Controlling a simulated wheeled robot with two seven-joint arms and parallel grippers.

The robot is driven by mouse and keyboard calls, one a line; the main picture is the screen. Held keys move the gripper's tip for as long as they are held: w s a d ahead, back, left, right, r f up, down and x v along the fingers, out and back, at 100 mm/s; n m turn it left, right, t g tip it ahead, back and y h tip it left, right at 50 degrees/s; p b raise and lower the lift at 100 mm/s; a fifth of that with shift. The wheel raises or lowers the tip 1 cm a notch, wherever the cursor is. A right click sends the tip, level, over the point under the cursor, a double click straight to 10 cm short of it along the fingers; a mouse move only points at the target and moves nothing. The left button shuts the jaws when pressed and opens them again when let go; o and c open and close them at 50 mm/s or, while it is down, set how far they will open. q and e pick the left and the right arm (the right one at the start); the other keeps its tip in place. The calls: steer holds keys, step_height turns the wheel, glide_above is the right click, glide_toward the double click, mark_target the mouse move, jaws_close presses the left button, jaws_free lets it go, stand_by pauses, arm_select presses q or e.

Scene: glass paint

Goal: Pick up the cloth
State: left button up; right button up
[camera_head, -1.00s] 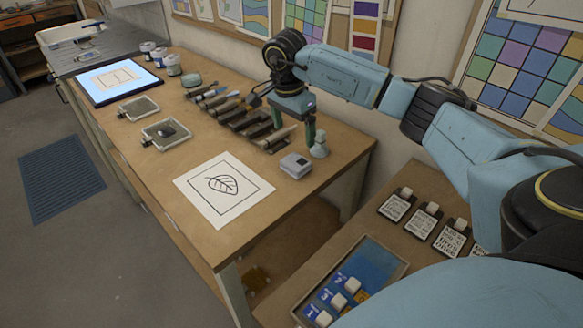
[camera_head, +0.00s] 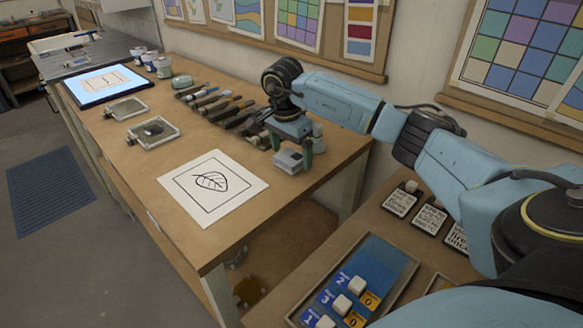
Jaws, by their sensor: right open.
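A small pale grey, folded-looking block, which seems to be the cloth (camera_head: 287,162), lies near the right end of the wooden workbench (camera_head: 240,235). My right gripper (camera_head: 292,154) is open above it, with the two dark green fingers apart to its left and right. The gripper hides the back of the cloth, and I cannot tell whether the fingers touch it. My left gripper is not in view.
A leaf drawing (camera_head: 212,184) lies to the left of the cloth. A row of tools (camera_head: 222,107) lies behind, and a small pale bottle (camera_head: 318,138) stands just right of the gripper. Framed glass pieces (camera_head: 153,132) and a lit tablet (camera_head: 110,82) lie farther left.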

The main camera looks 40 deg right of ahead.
steer(key=shift+s+d+f, duration=0.1)
steer(key=shift+d+f, duration=0.15)
steer(key=shift+f, duration=0.25)
steer(key=shift+a, duration=0.15)
steer(key=shift+c, duration=0.7)
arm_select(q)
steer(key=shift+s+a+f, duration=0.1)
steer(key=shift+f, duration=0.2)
arm_select(e)
steer(key=shift+f, duration=0.1)
steer(key=c, duration=0.9)
